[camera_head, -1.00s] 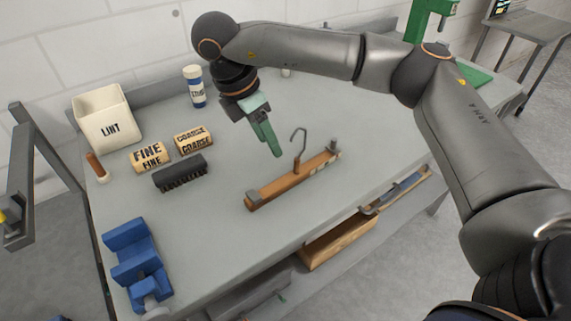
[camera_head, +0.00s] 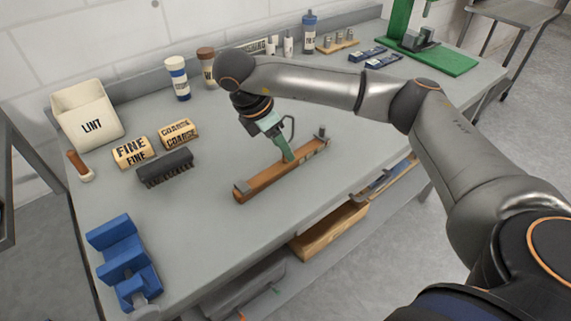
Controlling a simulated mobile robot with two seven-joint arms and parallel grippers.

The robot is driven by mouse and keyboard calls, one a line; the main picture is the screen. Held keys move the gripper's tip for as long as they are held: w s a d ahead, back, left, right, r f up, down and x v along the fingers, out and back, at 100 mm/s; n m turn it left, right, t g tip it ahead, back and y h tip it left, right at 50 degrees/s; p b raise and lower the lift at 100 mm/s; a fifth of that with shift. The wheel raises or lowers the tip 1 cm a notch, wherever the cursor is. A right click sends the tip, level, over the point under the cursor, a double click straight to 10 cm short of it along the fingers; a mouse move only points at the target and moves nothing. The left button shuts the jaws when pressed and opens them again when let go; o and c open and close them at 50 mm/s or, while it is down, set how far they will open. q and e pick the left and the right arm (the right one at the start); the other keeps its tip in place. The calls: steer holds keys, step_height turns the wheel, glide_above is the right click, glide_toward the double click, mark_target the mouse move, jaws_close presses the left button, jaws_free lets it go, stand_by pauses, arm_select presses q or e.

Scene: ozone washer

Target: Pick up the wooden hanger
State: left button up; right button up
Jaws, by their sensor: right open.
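The wooden hanger (camera_head: 262,184) lies on the grey workbench. It is a brown bar with a metal hook (camera_head: 291,128) standing up near its middle and a dark clip near each end. My right gripper (camera_head: 287,156) points down at the middle of the bar, just beside the hook. Its green fingers are open and reach down to the bar or close above it. I cannot tell whether they touch the wood. My left gripper is not in view.
A white LINT bin (camera_head: 90,122), FINE block (camera_head: 131,152), COARSE block (camera_head: 178,134) and black brush (camera_head: 165,168) sit left of the hanger. A blue vise (camera_head: 122,260) is at the front left. Bottles stand along the back. The bench between hanger and vise is clear.

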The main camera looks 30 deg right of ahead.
steer(key=shift+x, duration=0.8)
steer(key=shift+c, duration=0.2)
jaws_close()
steer(key=shift+r, duration=0.1)
stand_by(0.5)
